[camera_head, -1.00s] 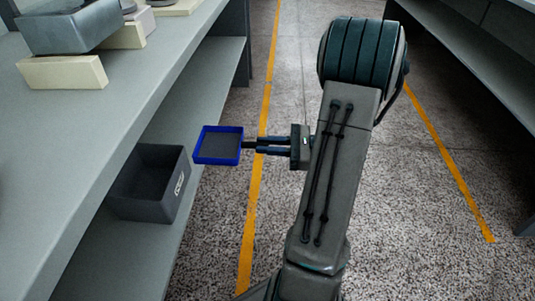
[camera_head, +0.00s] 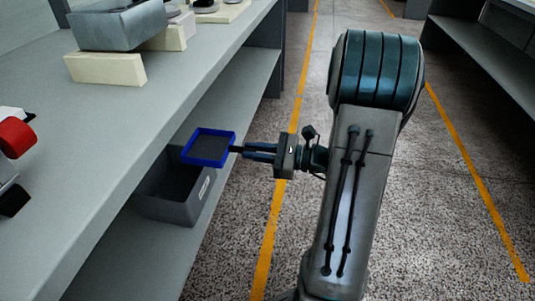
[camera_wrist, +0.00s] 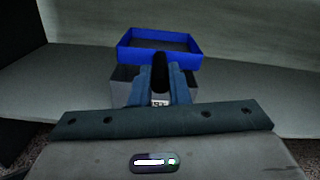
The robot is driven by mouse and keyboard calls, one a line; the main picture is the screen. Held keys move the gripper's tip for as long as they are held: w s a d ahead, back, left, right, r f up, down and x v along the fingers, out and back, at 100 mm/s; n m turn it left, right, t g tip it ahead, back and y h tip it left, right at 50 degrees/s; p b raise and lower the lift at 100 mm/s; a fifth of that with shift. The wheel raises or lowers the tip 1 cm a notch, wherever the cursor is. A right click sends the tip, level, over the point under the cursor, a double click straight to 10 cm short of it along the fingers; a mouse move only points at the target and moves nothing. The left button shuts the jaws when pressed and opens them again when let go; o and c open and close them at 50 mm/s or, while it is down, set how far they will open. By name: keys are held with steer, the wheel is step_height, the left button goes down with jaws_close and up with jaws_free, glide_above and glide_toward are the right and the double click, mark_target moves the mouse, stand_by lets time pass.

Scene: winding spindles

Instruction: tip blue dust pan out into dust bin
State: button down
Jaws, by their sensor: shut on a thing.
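The blue dust pan (camera_head: 222,162) is a shallow square tray with a blue rim and a dark inside. My gripper (camera_head: 243,151) is shut on its short dark handle and holds it out to the left, roughly level. The pan also shows in the wrist view (camera_wrist: 190,62), beyond my fingers (camera_wrist: 161,80). The dust bin (camera_head: 168,207) is a grey open box with a pale label, on the lower shelf. The pan is above the bin's back part in the head view and hides some of it. In the wrist view a part of the bin (camera_wrist: 124,88) shows below the pan.
The lower shelf (camera_head: 125,250) runs under a grey bench top (camera_head: 120,105), whose edge is close to the pan's left. A grey tray (camera_head: 118,25) on cream blocks and a red round part (camera_head: 16,137) are on the bench. The aisle floor is clear.

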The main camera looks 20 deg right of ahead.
mark_target(229, 147)
steer(key=x, duration=0.5)
steer(key=shift+a+b, duration=0.15)
steer(key=shift+b, duration=0.15)
steer(key=shift+w+a+r+m+p, duration=0.15)
steer(key=shift+r+m+p, duration=0.2)
steer(key=shift+p, duration=0.4)
steer(key=m+p, duration=0.6)
steer(key=shift+m, duration=0.35)
steer(key=m+p, duration=0.6)
steer(key=p, duration=0.3)
steer(key=shift+f, duration=0.1)
steer(key=shift+f+m, duration=0.15)
steer(key=shift+m, duration=0.15)
steer(key=shift+f, duration=0.15)
steer(key=shift+w, duration=0.1)
